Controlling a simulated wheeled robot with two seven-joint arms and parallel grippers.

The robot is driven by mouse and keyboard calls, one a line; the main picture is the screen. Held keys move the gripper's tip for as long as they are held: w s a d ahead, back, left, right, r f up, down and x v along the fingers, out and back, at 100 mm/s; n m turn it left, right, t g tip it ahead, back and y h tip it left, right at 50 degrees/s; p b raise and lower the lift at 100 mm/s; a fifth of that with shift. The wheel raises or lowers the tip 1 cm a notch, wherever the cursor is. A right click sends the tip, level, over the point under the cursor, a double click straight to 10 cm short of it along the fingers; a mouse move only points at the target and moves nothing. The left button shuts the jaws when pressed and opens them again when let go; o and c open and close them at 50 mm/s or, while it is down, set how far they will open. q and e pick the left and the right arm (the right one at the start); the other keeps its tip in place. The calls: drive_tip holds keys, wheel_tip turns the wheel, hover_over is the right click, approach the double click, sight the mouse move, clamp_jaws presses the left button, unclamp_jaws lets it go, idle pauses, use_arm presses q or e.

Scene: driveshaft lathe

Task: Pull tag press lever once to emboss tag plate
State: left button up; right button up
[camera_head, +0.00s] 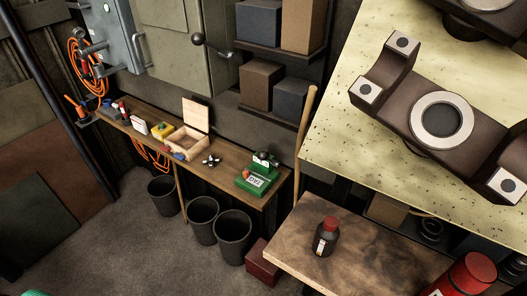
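A small green device (257,180) with a black part on top and a white label stands at the right end of the narrow wooden bench (225,165). It may be the tag press, but it is too small to tell. A lever or a tag plate cannot be made out on it. A dark handle with a round knob (198,39) sticks out from the grey-green wall cabinet (170,45) above the bench. Neither of my grippers is in view.
A wooden table (345,250) with a red-capped bottle (326,237) is at front right. A speckled board with metal parts (435,110) fills the upper right.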

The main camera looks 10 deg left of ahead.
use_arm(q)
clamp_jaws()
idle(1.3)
